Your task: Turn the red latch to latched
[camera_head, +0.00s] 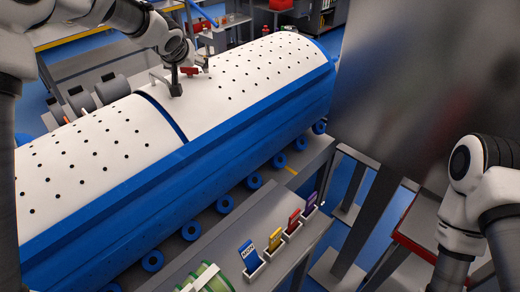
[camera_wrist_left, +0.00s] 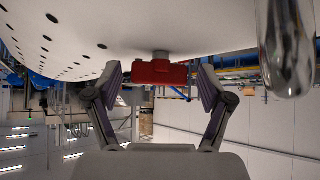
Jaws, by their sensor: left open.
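The red latch (camera_head: 190,70) is on the white perforated cover (camera_head: 255,75) of the long blue-sided tub carrier, near the seam between two cover sections. In the head view my left gripper (camera_head: 196,67) is at the latch and partly hides it. In the left wrist view the red latch (camera_wrist_left: 158,72) hangs from a short grey post on the cover. My left gripper (camera_wrist_left: 160,86) is open, with one finger on each side of the latch and visible gaps between. My right arm shows at the right edge of the head view, but its gripper is out of frame.
A shiny metal bar (camera_wrist_left: 286,45) is close to the right finger in the left wrist view. A grey bench (camera_head: 225,235) in front holds several coloured cards, such as a blue one (camera_head: 249,256), in small holders. A dark grey column (camera_head: 395,80) stands at the right.

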